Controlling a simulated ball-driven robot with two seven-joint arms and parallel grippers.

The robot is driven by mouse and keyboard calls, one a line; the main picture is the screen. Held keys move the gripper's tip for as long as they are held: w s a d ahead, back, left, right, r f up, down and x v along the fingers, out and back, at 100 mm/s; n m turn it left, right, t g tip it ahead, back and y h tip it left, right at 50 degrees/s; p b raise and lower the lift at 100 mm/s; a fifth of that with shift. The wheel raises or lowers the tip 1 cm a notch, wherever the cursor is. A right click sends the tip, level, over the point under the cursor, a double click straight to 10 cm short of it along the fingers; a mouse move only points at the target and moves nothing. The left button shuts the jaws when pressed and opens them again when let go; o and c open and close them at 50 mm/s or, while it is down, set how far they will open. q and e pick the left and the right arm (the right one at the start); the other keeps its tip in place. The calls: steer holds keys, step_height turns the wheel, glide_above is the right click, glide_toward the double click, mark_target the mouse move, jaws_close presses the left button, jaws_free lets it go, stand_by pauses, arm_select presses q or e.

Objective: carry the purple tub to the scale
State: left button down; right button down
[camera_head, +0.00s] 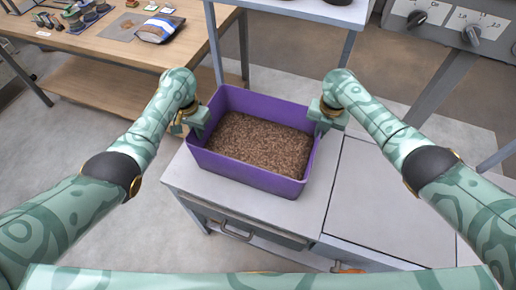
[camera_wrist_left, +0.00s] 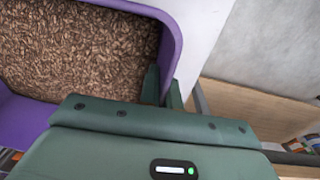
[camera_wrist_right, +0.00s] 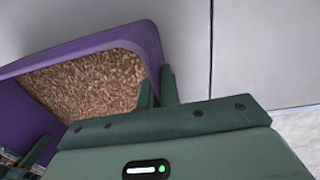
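The purple tub (camera_head: 248,175), filled with brown pellets (camera_head: 258,143), is upright over the pale grey worktop. I cannot tell whether its base touches the worktop. My left gripper (camera_head: 194,120) has its fingers on either side of the tub's left wall; the rim (camera_wrist_left: 172,42) runs between them in the left wrist view. My right gripper (camera_head: 322,113) straddles the right wall the same way, with the rim (camera_wrist_right: 152,45) between its fingers in the right wrist view. Both look closed on the wall. A flat pale plate (camera_head: 380,205) lies right of the tub; I cannot tell if it is the scale.
A grey panel with dials (camera_head: 472,35) stands at the upper right. A grey shelf (camera_head: 310,8) is behind the tub. A wooden table (camera_head: 110,70) at the upper left holds a blue-and-white bag (camera_head: 160,28) and small items. A drawer handle (camera_head: 236,236) is below the worktop's front.

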arm_select(q)
steer(key=shift+w+r, duration=0.1)
steer(key=shift+r, duration=0.05)
arm_select(e)
steer(key=shift+w+r, duration=0.1)
steer(key=shift+r, duration=0.05)
